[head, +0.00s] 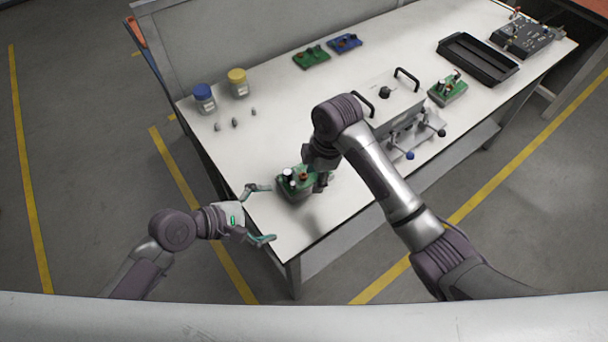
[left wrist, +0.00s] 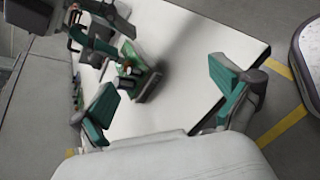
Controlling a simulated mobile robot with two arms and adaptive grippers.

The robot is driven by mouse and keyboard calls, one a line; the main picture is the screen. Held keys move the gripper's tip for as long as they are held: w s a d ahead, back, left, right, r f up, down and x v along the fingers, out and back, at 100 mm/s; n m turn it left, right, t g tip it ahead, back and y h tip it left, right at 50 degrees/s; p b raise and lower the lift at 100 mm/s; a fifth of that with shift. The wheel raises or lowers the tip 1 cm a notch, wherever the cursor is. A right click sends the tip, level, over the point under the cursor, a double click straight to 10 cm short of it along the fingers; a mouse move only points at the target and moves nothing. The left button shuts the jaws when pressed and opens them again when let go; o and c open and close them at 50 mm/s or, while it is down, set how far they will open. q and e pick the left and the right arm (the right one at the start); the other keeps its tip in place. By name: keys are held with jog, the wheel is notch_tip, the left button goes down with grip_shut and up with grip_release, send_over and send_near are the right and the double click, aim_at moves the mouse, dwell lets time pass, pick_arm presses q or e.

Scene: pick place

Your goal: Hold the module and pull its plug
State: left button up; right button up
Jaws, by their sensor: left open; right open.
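A green module (head: 290,187) with small dark and white parts on top sits near the front left corner of the table. It also shows in the left wrist view (left wrist: 147,88). An orange-brown part, possibly the plug (head: 303,175), stands on its top. My left gripper (head: 264,213) is open and empty at the table's left edge, its fingers spread towards the module without touching it. My right gripper (head: 318,177) is open, close above the module's right side. Its fingers are partly hidden by its own arm, and I cannot tell whether they touch the module.
A second green module (head: 447,88) stands right of a grey box with black handles (head: 385,104). A black tray (head: 477,59) lies far right. Jars with blue (head: 204,98) and yellow lids (head: 238,83) stand at the left.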

aim_at(299, 174)
pick_arm(q)
jog(key=w+a+n, duration=0.1)
jog(key=n, duration=0.1)
jog(key=w+a+n+t, duration=0.1)
jog(key=w+n, duration=0.1)
jog(key=n, duration=0.1)
jog(key=w+a+r+n, duration=0.1)
jog(key=w+n, duration=0.1)
jog(key=n, duration=0.1)
jog(key=shift+w+r+t+h, duration=0.1)
jog(key=shift+w+t+h, duration=0.1)
jog(key=shift+t+h, duration=0.15)
pick_arm(e)
jog(key=w+r+n, duration=0.1)
jog(key=w, duration=0.1)
jog(key=w+r+n+h, duration=0.1)
jog(key=w+r, duration=0.1)
jog(key=w+r+n, duration=0.2)
jog(key=shift+d+r+h, duration=0.25)
jog(key=shift+h, duration=0.15)
pick_arm(q)
jog(key=shift+w+n, duration=0.25)
jog(key=shift+n, duration=0.15)
pick_arm(e)
jog(key=shift+w+r, duration=0.1)
jog(key=shift+w, duration=0.1)
pick_arm(q)
jog(key=x, duration=1.3)
jog(key=shift+w+d, duration=0.25)
jog(key=shift+c, duration=0.3)
